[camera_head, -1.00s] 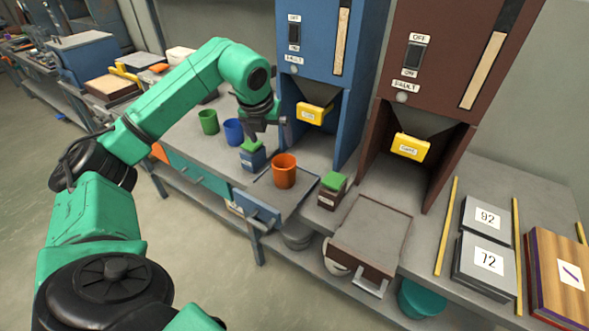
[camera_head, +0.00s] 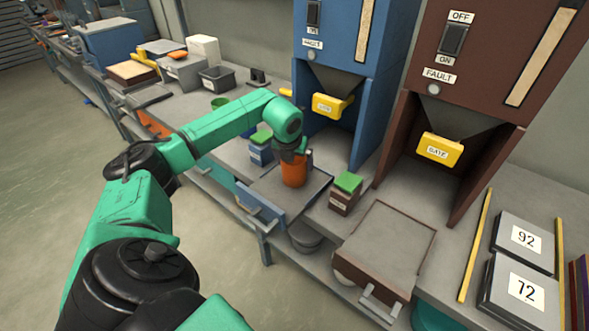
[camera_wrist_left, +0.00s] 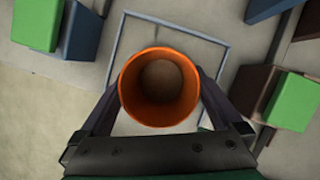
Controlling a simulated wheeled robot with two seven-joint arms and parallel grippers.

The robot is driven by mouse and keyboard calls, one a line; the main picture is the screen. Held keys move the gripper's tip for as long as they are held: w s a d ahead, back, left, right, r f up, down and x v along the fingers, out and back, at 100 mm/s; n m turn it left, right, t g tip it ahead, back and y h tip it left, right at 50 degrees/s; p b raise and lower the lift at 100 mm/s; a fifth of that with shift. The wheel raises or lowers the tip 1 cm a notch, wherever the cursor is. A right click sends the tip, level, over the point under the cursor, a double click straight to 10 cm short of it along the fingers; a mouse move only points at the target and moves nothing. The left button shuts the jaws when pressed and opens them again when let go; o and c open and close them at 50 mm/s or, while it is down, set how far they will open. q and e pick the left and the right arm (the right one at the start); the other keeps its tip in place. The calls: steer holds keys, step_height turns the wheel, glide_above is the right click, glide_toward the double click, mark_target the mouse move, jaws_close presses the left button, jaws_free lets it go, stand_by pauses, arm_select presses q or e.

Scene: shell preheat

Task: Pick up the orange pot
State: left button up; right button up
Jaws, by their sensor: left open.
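The orange pot (camera_head: 294,172) stands upright on the grey tray-like plate (camera_head: 262,196) in front of the blue machine. My left gripper (camera_head: 290,158) is at the pot, partly covering its top in the head view. In the left wrist view the pot (camera_wrist_left: 159,88) is seen from above, open and empty-looking, between the two dark fingers of the left gripper (camera_wrist_left: 160,100). The fingers are open, one on each side of the pot. Whether either finger touches it I cannot tell. My right gripper is not in view.
A blue box with a green top (camera_head: 261,148) stands left of the pot, and a brown box with a green top (camera_head: 345,193) stands right. The blue machine's yellow gate (camera_head: 332,106) is behind. A brown drawer tray (camera_head: 388,245) lies front right.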

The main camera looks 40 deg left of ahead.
arm_select(q)
steer(key=x, duration=0.3)
steer(key=shift+f, duration=0.15)
steer(key=c, duration=1.2)
steer(key=shift+c, duration=0.2)
